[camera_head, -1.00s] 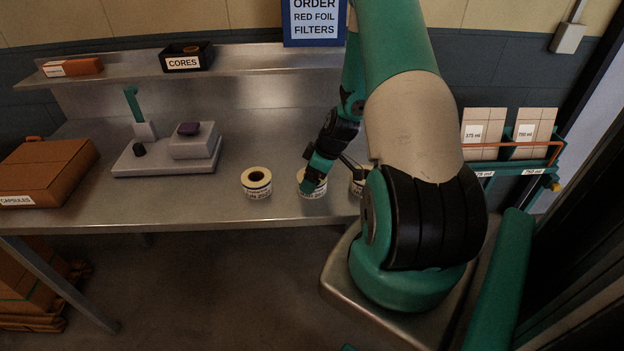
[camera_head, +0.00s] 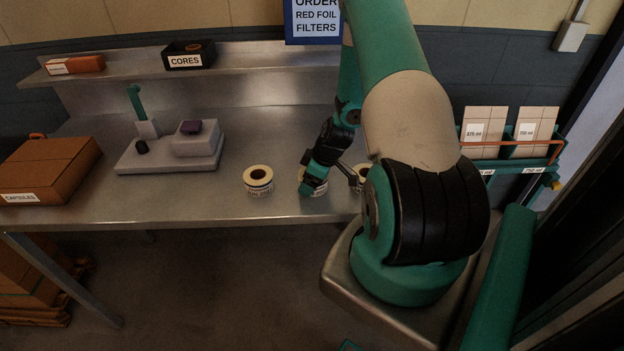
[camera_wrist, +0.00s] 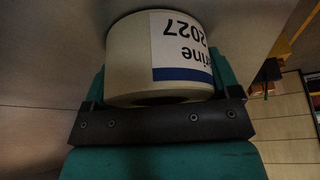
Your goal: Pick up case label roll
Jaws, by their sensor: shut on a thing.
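A cream label roll with a white, blue-edged label reading "rine 2027" (camera_wrist: 160,55) sits between the two fingers of my gripper (camera_wrist: 165,85) in the wrist view. The gripper is shut on this roll. In the head view my gripper (camera_head: 312,185) is over the middle roll (camera_head: 320,190) at the table's front, and mostly hides it. I cannot tell whether the roll is clear of the table. A second label roll (camera_head: 258,184) stands to the left, apart from the gripper. A third roll (camera_head: 358,181) at the right is partly hidden by my arm.
The steel table (camera_head: 120,212) holds a capsules box (camera_head: 50,168) at the left and a grey device (camera_head: 170,154) at centre left. A shelf behind bears a cores bin (camera_head: 188,56). Boxes in a teal rack (camera_head: 512,170) stand at right.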

